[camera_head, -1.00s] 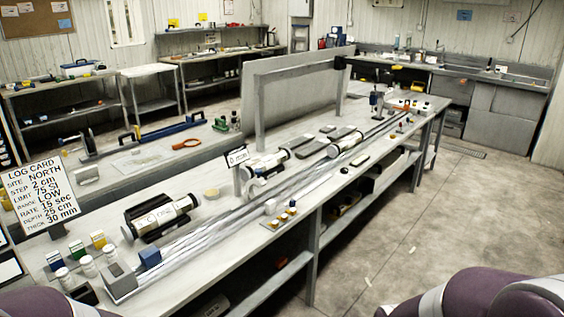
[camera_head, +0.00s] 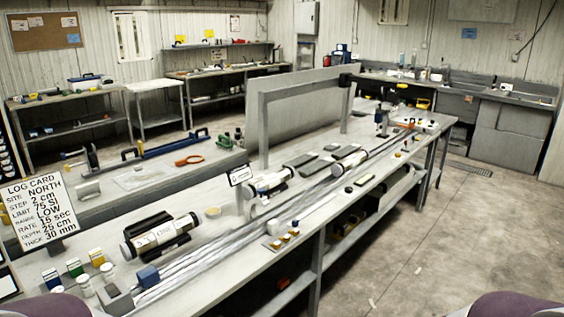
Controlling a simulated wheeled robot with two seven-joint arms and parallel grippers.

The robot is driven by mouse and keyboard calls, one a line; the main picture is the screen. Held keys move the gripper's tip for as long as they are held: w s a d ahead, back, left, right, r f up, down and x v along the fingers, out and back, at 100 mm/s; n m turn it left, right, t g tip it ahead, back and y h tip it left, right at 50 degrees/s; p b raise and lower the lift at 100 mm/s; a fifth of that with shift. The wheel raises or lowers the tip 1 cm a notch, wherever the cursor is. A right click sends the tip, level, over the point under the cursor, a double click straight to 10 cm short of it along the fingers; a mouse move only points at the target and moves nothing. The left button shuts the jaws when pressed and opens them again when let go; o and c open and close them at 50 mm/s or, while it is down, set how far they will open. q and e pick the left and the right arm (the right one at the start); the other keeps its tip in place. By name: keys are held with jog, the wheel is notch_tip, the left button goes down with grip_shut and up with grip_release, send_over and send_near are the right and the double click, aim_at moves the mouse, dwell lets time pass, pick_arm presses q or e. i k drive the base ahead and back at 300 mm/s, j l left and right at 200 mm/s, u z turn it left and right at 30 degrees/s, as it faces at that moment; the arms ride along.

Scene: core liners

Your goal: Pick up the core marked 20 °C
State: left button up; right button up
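Three white cylindrical cores lie in dark cradles along the long bench. The nearest core (camera_head: 163,236) is at the left front, with dark writing on its side that is too small to read surely. The far core (camera_head: 350,161) lies further along, next to dark flat pieces. I cannot read a 20 °C mark on any of them. Purple and white parts of my arms show at the bottom left and bottom right corners. Neither gripper is in view.
A log card (camera_head: 37,209) stands at the left end of the bench (camera_head: 215,277). A long rail (camera_head: 300,203) with a blue block (camera_head: 148,276) runs along the bench. A grey frame (camera_head: 264,130) rises at the back. Small jars and boxes crowd the near left end.

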aim_at(269, 182)
jog(key=i+l+z, duration=0.4)
jog(key=i, duration=0.35)
jog(key=i+l+z, duration=0.2)
jog(key=i+z, duration=0.2)
jog(key=i, duration=0.35)
jog(key=i+j+z, duration=0.1)
jog(key=i+z, duration=0.3)
jog(key=i, duration=0.35)
jog(key=i+u, duration=0.25)
jog(key=i, duration=0.2)
jog(key=i+l+u, duration=0.1)
jog(key=i+u, duration=0.2)
jog(key=i, duration=0.15)
jog(key=i+l+u, duration=0.25)
jog(key=i, duration=0.2)
